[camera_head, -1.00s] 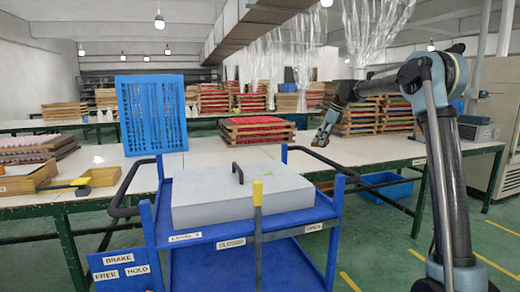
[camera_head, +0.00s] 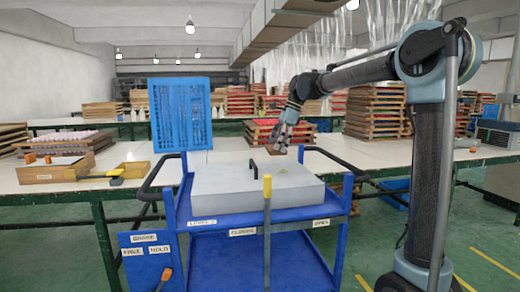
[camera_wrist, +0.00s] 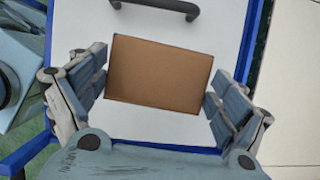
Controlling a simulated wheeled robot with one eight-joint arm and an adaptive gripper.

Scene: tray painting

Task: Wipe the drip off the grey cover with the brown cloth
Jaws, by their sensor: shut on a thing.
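The grey cover (camera_head: 230,193) lies flat on the blue cart, with a black handle (camera_head: 254,168) on top. A small faint mark, perhaps the drip (camera_head: 283,168), shows on its top behind and right of the handle. My gripper (camera_head: 277,147) is above the cover's back right part. In the wrist view, my gripper (camera_wrist: 158,88) is shut on the brown cloth (camera_wrist: 158,74), a flat rectangle spanning the space between the fingers. The cloth hides part of the cover (camera_wrist: 215,35) below. The cloth appears apart from the cover; its exact height is unclear.
The blue cart (camera_head: 207,222) has upright posts and a yellow-tipped lever (camera_head: 267,190) at its front. A blue perforated panel (camera_head: 181,113) stands behind. A long table (camera_head: 350,150) with stacked trays (camera_head: 375,122) runs behind the cart.

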